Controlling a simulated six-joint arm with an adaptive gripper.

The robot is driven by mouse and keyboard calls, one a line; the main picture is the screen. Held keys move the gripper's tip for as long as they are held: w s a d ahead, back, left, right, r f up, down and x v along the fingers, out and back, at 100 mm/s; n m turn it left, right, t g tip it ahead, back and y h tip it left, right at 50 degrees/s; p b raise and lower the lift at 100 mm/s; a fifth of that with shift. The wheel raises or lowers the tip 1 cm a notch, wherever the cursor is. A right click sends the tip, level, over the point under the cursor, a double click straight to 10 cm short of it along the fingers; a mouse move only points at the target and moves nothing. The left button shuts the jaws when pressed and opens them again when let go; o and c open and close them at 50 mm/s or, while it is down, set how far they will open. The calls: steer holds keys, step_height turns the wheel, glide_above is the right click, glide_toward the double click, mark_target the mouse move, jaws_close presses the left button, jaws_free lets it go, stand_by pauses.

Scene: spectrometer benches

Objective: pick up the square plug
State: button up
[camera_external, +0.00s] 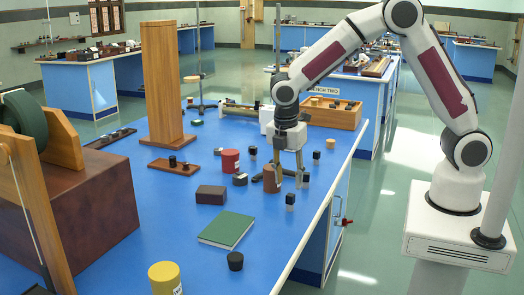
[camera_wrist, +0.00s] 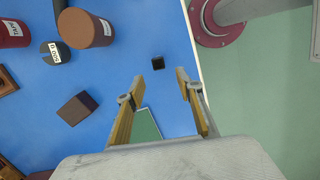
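A small black square-topped block (camera_external: 290,199), which looks like the square plug, stands on the blue bench near its right edge. In the wrist view the block (camera_wrist: 158,62) shows just beyond the fingertips, in line with the gap between them. My gripper (camera_external: 289,181) is open and above the bench, beside the brown cylinder; its fingers (camera_wrist: 160,77) are apart with nothing between them. Other small dark blocks stand farther back (camera_external: 317,155) and to the left (camera_external: 252,152). I cannot tell their exact shapes.
A brown cylinder (camera_external: 271,181) stands close left of my gripper. A labelled dark cylinder (camera_wrist: 55,52), red can (camera_external: 230,160), brown box (camera_external: 211,195) and green book (camera_external: 226,230) lie farther left or nearer. A wooden tray (camera_external: 335,117) is behind. The bench edge (camera_wrist: 193,40) runs along the right.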

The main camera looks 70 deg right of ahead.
mark_target(290, 194)
steer(key=shift+d+f, duration=0.25)
steer(key=shift+f, duration=1)
steer(key=shift+f, duration=0.15)
steer(key=shift+d+f, duration=0.25)
steer(key=shift+f, duration=0.55)
steer(key=shift+d+f, duration=0.25)
steer(key=shift+f, duration=0.55)
steer(key=shift+d+f, duration=0.25)
steer(key=shift+f, duration=0.55)
jaws_close()
